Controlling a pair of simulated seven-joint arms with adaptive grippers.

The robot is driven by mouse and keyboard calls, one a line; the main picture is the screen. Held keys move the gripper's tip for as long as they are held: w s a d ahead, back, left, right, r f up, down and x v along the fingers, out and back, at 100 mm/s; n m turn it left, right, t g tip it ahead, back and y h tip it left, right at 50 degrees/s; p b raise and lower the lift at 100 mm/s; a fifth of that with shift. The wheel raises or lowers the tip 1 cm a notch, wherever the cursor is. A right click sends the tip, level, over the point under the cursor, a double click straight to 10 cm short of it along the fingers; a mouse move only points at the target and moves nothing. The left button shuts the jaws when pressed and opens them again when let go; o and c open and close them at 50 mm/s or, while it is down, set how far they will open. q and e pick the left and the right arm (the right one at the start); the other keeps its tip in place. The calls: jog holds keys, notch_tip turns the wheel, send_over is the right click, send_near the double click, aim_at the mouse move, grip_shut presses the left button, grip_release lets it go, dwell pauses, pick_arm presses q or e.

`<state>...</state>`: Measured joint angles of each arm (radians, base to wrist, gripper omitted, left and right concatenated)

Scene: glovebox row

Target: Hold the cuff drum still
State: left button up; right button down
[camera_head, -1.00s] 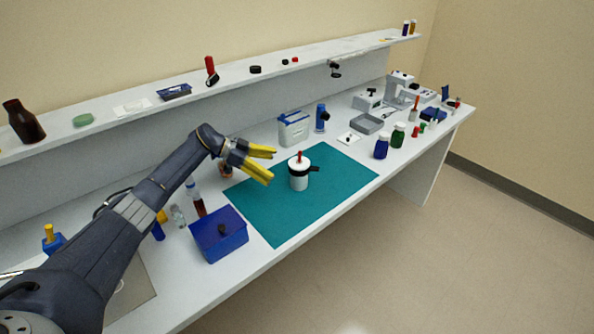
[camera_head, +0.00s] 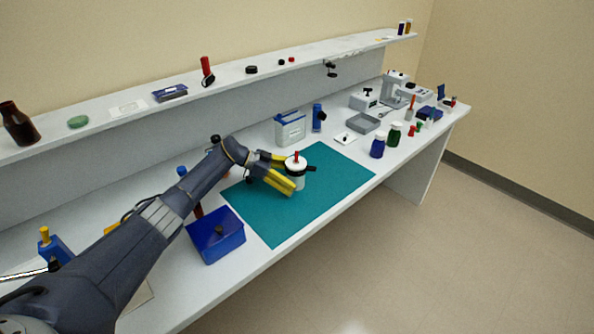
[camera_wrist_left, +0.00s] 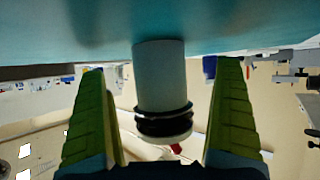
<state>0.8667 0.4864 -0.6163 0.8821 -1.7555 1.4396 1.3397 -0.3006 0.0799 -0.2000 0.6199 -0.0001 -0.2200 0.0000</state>
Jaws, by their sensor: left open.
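The cuff drum is a white cylinder (camera_head: 298,182) with a black band near its top and a red piece on top. It stands upright on the teal mat (camera_head: 338,181). My left gripper (camera_head: 292,177) has yellow fingers, which are open and reach to the drum's left side in the head view. In the left wrist view the drum (camera_wrist_left: 159,78) appears upside down between the two spread fingers (camera_wrist_left: 166,110), with a gap on each side. My right gripper is in no view.
A blue box (camera_head: 216,236) stands at the mat's left edge, close under my left arm. A white container (camera_head: 290,130) and a blue device (camera_head: 318,118) stand behind the mat. The mat's front part is clear.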

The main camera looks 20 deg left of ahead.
pick_arm(q)
jog(key=shift+w+d+f, duration=0.1)
jog(key=shift+d, duration=0.1)
dwell(0.3)
jog(key=c, duration=1.4)
